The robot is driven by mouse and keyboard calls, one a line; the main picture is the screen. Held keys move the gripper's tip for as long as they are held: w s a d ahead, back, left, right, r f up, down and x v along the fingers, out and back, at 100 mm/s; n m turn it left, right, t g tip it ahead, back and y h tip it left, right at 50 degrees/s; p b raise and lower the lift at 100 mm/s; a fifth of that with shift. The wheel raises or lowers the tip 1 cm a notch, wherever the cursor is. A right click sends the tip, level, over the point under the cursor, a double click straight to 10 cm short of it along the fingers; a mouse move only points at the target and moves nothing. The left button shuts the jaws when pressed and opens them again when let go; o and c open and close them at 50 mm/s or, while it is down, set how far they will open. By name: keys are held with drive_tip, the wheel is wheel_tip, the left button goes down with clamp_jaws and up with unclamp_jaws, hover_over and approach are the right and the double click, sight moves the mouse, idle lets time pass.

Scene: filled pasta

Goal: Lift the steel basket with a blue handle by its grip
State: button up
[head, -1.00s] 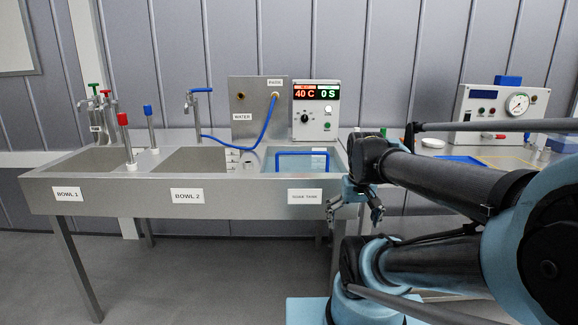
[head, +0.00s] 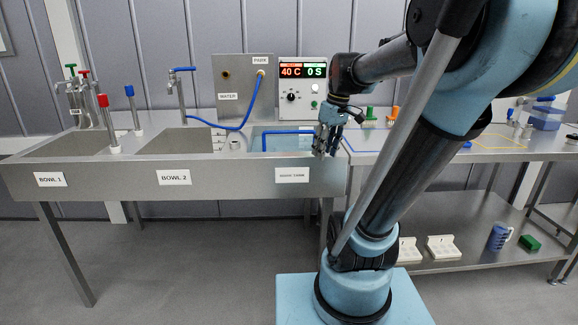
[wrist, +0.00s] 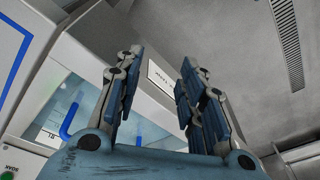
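The blue handle (head: 288,131) of the steel basket shows as a bar over the soak tank (head: 309,176). The basket's body is mostly hidden inside the tank. In the wrist view a bent blue bar, which looks like the handle (wrist: 68,122), shows at the left, beside my fingers. My gripper (head: 324,143) hangs at the right front corner of the tank, to the right of the handle and apart from it. In the wrist view my gripper (wrist: 161,62) has its two fingers spread, with nothing between them.
The control box (head: 302,86) reading 40 C stands behind the tank. A blue hose (head: 240,122) and a tap (head: 181,88) are behind bowl 2. Counter with coloured items continues to the right. A lower shelf (head: 465,240) holds white racks and a blue mug-like item.

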drive_tip(key=w+a+r+n+y, duration=0.2)
drive_tip(key=w+r+n, duration=0.55)
drive_tip(key=w, duration=0.75)
drive_tip(key=n+g, duration=0.1)
drive_tip(key=n, duration=0.2)
approach(289, 133)
drive_tip(key=shift+y, duration=0.3)
drive_tip(key=x, duration=0.2)
drive_tip(key=w+x, duration=0.1)
drive_tip(key=x, duration=0.1)
drive_tip(key=shift+f, duration=0.4)
drive_tip(key=shift+d+x, duration=0.15)
drive_tip(key=shift+x, duration=1.25)
drive_tip(key=shift+d+x, duration=0.1)
drive_tip(key=shift+x, duration=1.25)
drive_tip(key=shift+f, duration=0.3)
clamp_jaws()
